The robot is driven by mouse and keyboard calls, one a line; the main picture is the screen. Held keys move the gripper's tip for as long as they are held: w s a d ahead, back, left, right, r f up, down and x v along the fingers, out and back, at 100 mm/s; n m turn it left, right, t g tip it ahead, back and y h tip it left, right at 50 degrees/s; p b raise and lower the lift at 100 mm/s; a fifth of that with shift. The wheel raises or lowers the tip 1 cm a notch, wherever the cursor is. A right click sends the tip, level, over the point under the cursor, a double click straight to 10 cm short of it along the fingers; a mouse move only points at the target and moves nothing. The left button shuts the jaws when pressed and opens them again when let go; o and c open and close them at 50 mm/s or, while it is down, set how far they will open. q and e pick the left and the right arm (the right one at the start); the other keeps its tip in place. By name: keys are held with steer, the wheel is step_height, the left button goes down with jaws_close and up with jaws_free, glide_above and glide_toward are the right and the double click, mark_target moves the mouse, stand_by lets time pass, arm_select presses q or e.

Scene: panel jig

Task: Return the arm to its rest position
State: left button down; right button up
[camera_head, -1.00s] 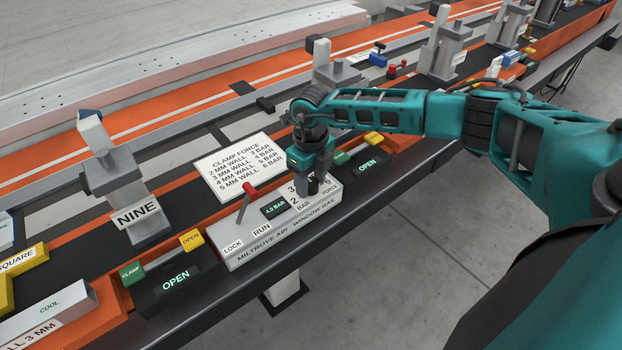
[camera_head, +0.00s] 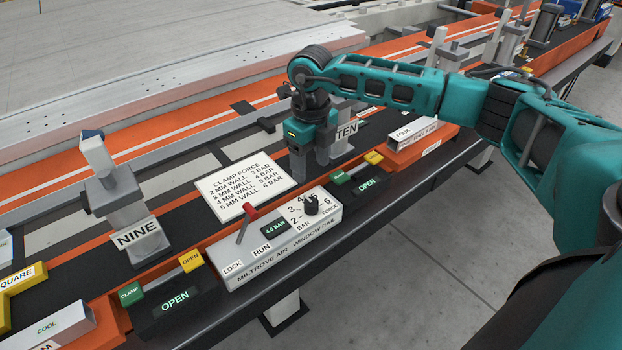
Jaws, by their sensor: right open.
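My right arm (camera_head: 390,88) is teal and black and comes in from the right edge. Its right gripper (camera_head: 311,172) points down, open and empty, above and behind the force knob and apart from it. The black force knob (camera_head: 312,205) stands on the grey control box (camera_head: 270,256), among numbers for bar. The small display (camera_head: 275,228) on the box reads 4.0 BAR or 4.5 BAR; the digits are too small to be sure. A red-tipped lever (camera_head: 248,211) stands near the LOCK and RUN labels. My left gripper is not in view.
A clamp force card (camera_head: 240,186) lies behind the box. A clamp post marked NINE (camera_head: 137,238) stands left, one marked TEN (camera_head: 345,131) behind my gripper. Green and yellow buttons and OPEN displays (camera_head: 174,300) flank the box. The floor at lower right (camera_head: 400,270) is clear.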

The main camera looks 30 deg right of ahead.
steer(key=shift+r, duration=0.85)
steer(key=shift+a, duration=0.1)
